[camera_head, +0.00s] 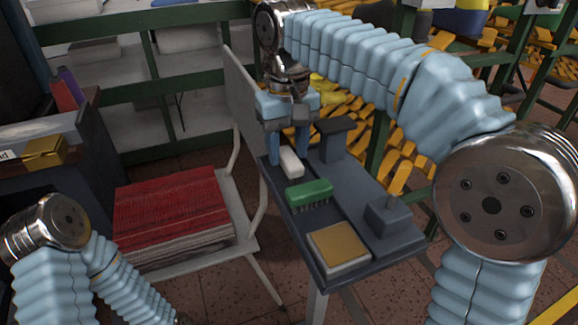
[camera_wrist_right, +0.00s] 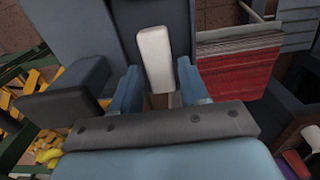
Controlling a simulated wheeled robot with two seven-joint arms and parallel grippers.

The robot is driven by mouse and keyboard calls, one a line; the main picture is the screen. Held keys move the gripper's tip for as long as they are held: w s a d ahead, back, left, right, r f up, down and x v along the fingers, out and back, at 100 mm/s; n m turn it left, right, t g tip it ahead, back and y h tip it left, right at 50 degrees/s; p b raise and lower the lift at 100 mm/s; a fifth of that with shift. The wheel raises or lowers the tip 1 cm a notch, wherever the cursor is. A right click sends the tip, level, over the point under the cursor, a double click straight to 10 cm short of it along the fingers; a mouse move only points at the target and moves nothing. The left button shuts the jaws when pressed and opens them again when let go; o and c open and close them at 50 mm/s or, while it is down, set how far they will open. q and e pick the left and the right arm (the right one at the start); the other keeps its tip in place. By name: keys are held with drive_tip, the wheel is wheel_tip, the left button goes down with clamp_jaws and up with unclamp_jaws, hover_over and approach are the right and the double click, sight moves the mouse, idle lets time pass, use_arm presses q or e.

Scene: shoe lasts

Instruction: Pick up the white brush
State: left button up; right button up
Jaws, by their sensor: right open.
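The white brush (camera_head: 291,162) lies on the dark grey tray table (camera_head: 330,205), at its far left end. My right gripper (camera_head: 288,148) is directly over it, pointing down, with its two blue fingers apart. In the right wrist view the white brush (camera_wrist_right: 154,50) shows in line with the gap between the fingers of my right gripper (camera_wrist_right: 160,78). One finger is to each side of it. I cannot tell how far the fingertips are above the tray. My left arm shows at the lower left, but its gripper is out of view.
A green brush (camera_head: 309,193) lies just nearer than the white one. A yellow-topped sanding block (camera_head: 338,247) and dark grey blocks (camera_head: 388,214) share the table. A chair with a red stack (camera_head: 172,207) stands to the left. Green shelving (camera_head: 150,90) is behind.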

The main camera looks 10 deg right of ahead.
wheel_tip(320, 180, down, 2)
drive_tip(key=shift+f, duration=0.1)
drive_tip(key=shift+c, duration=0.3)
drive_tip(key=c, duration=0.8)
drive_tip(key=shift+o, duration=0.2)
drive_tip(key=shift+r, duration=1.45)
drive_tip(key=s+a+r+p, duration=0.1)
drive_tip(key=s+a+r, duration=0.6)
drive_tip(key=s+r, duration=0.3)
drive_tip(key=shift+s+r, duration=0.15)
drive_tip(key=shift+s, duration=0.9)
